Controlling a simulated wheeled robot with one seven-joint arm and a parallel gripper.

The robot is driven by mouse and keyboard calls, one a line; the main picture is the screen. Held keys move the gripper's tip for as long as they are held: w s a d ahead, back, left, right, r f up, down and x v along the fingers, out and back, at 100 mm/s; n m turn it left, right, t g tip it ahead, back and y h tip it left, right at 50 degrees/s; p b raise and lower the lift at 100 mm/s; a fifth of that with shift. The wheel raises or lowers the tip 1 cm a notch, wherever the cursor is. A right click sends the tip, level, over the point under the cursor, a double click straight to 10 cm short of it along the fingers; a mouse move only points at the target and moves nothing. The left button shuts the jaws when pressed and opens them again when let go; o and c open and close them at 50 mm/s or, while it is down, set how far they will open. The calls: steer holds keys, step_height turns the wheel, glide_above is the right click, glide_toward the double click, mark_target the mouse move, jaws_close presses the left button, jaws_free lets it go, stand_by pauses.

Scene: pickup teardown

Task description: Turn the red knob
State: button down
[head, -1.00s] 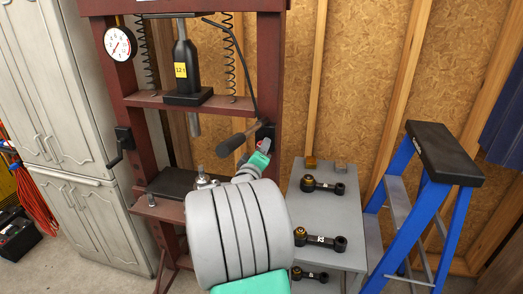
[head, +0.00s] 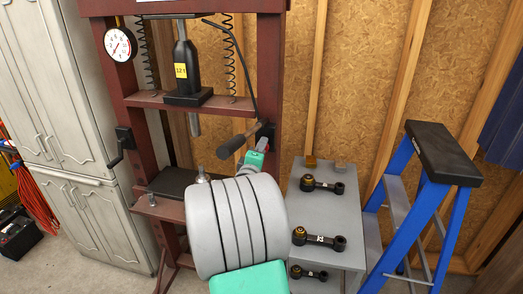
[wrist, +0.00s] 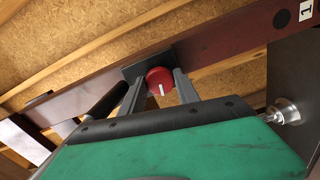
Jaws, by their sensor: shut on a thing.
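The red knob (wrist: 159,76) shows in the wrist view, mounted on a dark plate on the red-brown upright of the press. It is round, with a white mark pointing down toward my gripper. My gripper (wrist: 158,84) has one finger on each side of the knob and is shut on it. In the head view my teal gripper (head: 260,152) is at the right upright, just below the dark pump handle (head: 239,140). The knob is mostly hidden there by the gripper.
The press frame (head: 270,70) bears a gauge (head: 119,43) and a bottle jack (head: 184,60). A grey table (head: 332,230) with several black arms stands right of my arm, then a blue stepladder (head: 402,205). Grey cabinets (head: 60,130) stand left.

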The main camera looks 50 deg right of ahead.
steer(key=c, duration=0.9)
jaws_free()
steer(key=b+v, duration=0.2)
steer(key=v, duration=0.5)
steer(key=shift+s+a, duration=0.2)
steer(key=shift+a, duration=0.2)
